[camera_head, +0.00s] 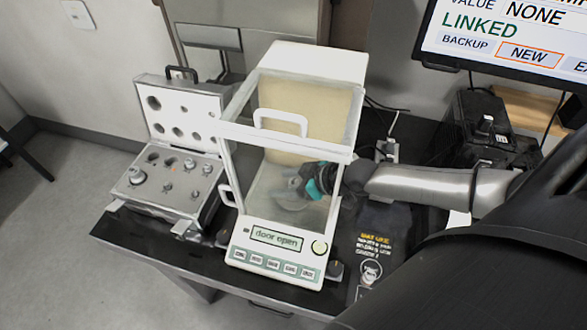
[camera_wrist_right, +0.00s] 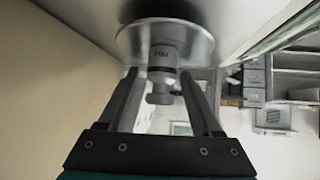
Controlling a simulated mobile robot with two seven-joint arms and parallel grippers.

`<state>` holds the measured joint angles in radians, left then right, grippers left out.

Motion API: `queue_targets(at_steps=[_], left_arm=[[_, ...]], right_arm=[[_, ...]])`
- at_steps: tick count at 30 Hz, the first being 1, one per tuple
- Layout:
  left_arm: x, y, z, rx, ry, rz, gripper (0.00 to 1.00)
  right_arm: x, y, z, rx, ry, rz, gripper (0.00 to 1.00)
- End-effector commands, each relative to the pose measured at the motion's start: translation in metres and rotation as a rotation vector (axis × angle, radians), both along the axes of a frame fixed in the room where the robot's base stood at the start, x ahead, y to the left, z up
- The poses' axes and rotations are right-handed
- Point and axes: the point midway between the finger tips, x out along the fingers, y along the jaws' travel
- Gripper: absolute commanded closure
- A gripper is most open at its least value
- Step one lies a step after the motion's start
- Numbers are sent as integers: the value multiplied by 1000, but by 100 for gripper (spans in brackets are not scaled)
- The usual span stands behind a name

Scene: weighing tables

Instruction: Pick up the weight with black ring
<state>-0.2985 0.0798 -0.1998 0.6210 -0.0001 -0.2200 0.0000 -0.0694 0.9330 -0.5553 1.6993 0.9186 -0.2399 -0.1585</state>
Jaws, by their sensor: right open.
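A metal weight (camera_wrist_right: 161,55) with a dark ring below its label stands on the round pan (camera_wrist_right: 203,42) of the balance; the wrist view shows it upside down. My right gripper (camera_wrist_right: 158,76) is open, with a finger on each side of the weight's knob. I cannot tell whether the fingers touch it. In the head view my right gripper (camera_head: 291,188) reaches from the right into the glass chamber of the balance (camera_head: 345,62), over the pan (camera_head: 290,204). The weight is hard to make out there. My left gripper is not in view.
The balance display (camera_head: 275,238) reads "door open". An open weight case (camera_head: 207,210) with several weights stands to its left on the black table (camera_head: 120,228). A monitor (camera_head: 510,35) stands at upper right. The chamber walls enclose my gripper closely.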

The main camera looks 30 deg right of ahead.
Motion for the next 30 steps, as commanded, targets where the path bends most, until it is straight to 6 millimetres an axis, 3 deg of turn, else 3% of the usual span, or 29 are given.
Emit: queue_targets(at_steps=[7,24,30], left_arm=[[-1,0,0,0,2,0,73],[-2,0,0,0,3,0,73],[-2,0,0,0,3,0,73]], right_arm=[[1,1,0,0,0,0,34],[1,0,0,0,0,0,99],[1,0,0,0,0,0,100]])
